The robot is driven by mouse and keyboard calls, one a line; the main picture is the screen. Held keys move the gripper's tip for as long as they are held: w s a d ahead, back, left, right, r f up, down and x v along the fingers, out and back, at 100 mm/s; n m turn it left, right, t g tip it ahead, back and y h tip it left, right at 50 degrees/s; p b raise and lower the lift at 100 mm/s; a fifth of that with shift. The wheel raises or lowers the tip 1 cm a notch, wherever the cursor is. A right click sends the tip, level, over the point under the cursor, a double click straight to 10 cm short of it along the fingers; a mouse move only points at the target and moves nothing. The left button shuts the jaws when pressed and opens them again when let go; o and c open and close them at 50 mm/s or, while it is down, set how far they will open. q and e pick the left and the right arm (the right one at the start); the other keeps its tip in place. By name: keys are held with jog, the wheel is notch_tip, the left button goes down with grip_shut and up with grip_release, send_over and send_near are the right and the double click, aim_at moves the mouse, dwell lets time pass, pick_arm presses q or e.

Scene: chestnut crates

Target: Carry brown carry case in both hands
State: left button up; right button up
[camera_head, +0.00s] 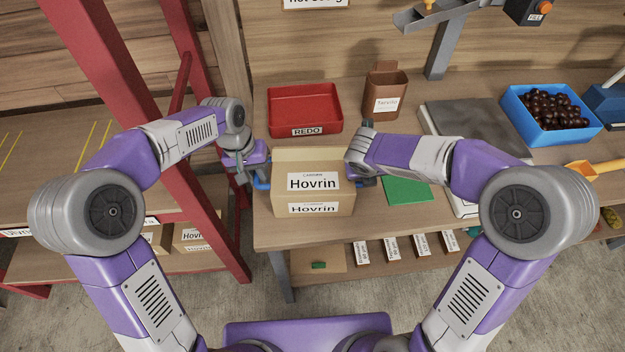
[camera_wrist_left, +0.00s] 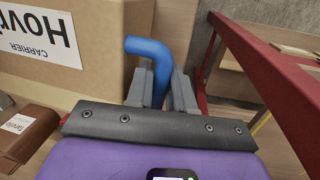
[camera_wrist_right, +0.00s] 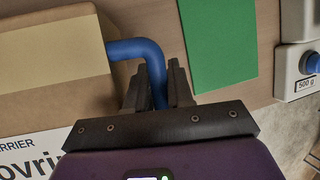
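The brown carry case (camera_head: 313,195), a cardboard-coloured box labelled "Hovrin", is upright at the front left of the wooden workbench. Whether it rests on the top or hangs just above it, I cannot tell. A blue handle sticks out of each side. My left gripper (camera_head: 259,180) is at the left handle (camera_wrist_left: 150,47), its two fingers closed on either side of it. My right gripper (camera_head: 364,180) is at the other handle (camera_wrist_right: 135,49), its fingers also closed around it. The case also shows in the left wrist view (camera_wrist_left: 100,75) and the right wrist view (camera_wrist_right: 55,58).
A red "REDO" tray (camera_head: 305,110) stands behind the case, with a brown holder (camera_head: 385,88) farther back. A green sheet (camera_head: 407,190) lies right of it. A blue bin of chestnuts (camera_head: 518,110) is at the right. A red-framed rack (camera_head: 222,235) stands close on the left.

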pick_arm(q)
grip_shut()
pick_arm(e)
grip_shut()
jog(key=shift+r, duration=0.1)
dwell(0.8)
pick_arm(q)
jog(key=shift+r, duration=0.15)
pick_arm(e)
jog(key=shift+r, duration=0.1)
